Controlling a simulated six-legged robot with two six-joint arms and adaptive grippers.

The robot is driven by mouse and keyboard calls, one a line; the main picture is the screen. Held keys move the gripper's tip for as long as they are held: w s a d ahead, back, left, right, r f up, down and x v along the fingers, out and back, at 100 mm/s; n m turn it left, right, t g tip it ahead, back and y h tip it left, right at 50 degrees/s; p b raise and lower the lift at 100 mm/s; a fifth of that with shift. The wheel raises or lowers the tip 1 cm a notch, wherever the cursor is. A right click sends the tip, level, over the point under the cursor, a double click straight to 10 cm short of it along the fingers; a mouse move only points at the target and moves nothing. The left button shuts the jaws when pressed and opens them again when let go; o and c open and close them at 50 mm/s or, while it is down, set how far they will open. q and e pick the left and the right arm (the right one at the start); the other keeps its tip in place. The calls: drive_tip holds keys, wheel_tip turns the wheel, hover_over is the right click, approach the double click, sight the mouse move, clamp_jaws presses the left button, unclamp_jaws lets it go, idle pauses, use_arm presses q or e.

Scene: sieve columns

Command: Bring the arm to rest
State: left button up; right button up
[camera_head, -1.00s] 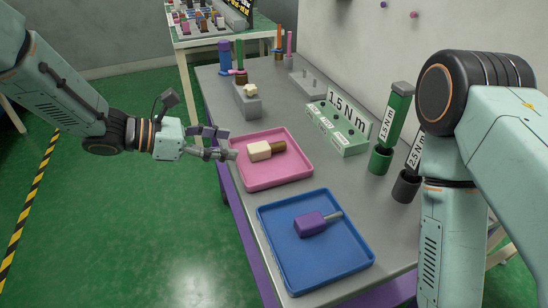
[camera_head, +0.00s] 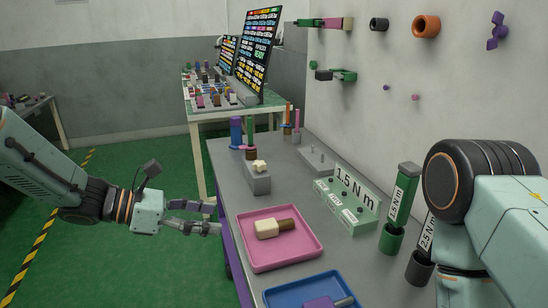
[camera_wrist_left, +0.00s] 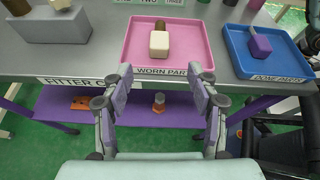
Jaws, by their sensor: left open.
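My left gripper (camera_head: 212,217) is open and empty, off the left edge of the grey bench (camera_head: 232,196) in the head view. In the left wrist view its two fingers (camera_wrist_left: 162,90) stand apart, with nothing between them but a view of the bench front and lower shelf. My right arm (camera_head: 465,220) shows at the right of the head view; its gripper is out of frame.
A pink tray (camera_head: 254,257) holds a cream and brown part (camera_head: 272,229). A blue tray (camera_head: 285,292) holds a purple part (camera_head: 320,303). A grey block (camera_head: 257,182), a green torque holder (camera_head: 345,213) and green driver (camera_head: 401,200) stand on the bench.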

use_arm(q)
drive_tip(key=s+a+f+m+t+y, duration=0.15)
drive_tip(key=f+m, duration=0.35)
drive_tip(key=m, duration=0.6)
drive_tip(key=s+a+f+m+t+y, duration=0.1)
drive_tip(key=s+f+m+y, duration=0.3)
drive_tip(key=m, duration=0.8)
drive_tip(key=a+f+m+t+y, duration=0.2)
drive_tip(key=f+m, duration=0.4)
drive_tip(key=m, duration=0.5)
drive_tip(key=s+a+f+n+g+y, duration=0.1)
drive_tip(key=s+f+n+g, duration=0.2)
drive_tip(key=s, duration=0.7)
drive_tip(key=s+a+f+n+g+y, duration=0.2)
drive_tip(key=s+f+n, duration=0.3)
drive_tip(key=s, duration=0.5)
drive_tip(key=s+a+f+n+g+y, duration=0.2)
drive_tip(key=s+f, duration=0.3)
drive_tip(key=s, duration=0.5)
drive_tip(key=shift+s+f+n+g, duration=0.2)
drive_tip(key=shift+s+n+g, duration=0.05)
drive_tip(key=shift+n+g, duration=0.65)
